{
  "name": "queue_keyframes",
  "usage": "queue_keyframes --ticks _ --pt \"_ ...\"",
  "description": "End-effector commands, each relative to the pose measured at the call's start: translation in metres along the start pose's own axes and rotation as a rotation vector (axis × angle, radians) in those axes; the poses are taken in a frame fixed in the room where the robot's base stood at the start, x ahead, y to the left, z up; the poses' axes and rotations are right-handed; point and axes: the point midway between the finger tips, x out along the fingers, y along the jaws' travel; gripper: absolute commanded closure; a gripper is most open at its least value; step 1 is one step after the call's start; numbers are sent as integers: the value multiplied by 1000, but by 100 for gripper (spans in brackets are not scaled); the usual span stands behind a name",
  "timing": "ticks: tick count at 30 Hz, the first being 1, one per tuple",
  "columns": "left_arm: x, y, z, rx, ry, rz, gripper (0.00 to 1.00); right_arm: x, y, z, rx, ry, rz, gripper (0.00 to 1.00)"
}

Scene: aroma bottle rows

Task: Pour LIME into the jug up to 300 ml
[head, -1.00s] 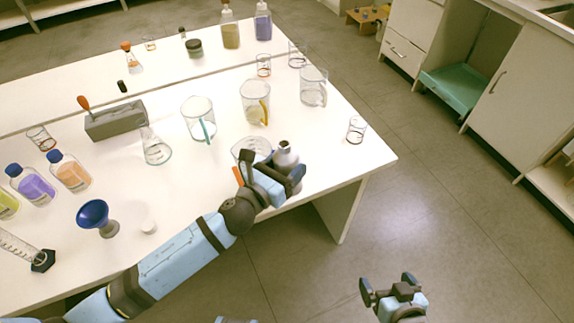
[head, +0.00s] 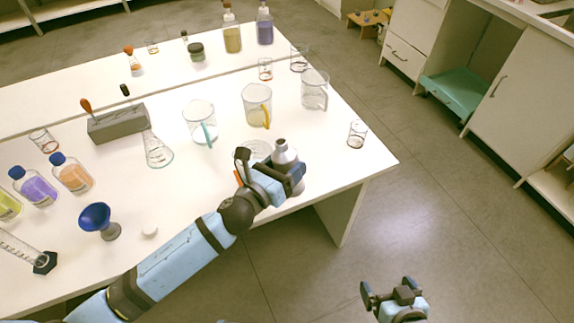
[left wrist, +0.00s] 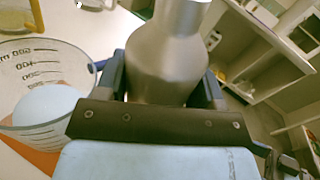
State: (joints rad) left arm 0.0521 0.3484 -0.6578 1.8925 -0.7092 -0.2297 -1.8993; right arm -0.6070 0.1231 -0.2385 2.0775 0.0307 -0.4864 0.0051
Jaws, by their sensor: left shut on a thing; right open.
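A grey metal bottle (head: 284,153) with a narrow neck is held roughly upright near the table's front right edge. My left gripper (head: 278,177) is shut around its body. In the left wrist view the bottle (left wrist: 168,62) stands between the fingers, its top cut off. No label is readable, so I cannot tell if it is LIME. A clear jug (head: 256,148) with an orange handle is just left of the bottle, partly hidden by my gripper. My right gripper (head: 393,292) is open and empty, off the table.
Behind stand a yellow-handled jug (head: 256,104), a teal-handled jug (head: 200,122) and a clear jug (head: 314,90). A small beaker (head: 357,133) is at the right edge. A flask (head: 157,150), blue funnel (head: 98,220) and several capped bottles stand to the left.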

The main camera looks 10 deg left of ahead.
Motion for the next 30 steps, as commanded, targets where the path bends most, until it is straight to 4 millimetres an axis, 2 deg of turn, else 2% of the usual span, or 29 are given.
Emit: queue_keyframes --ticks 30 --pt "0 2 16 -149 -13 -1 71 -1 0 -1 1 -1 0 0"
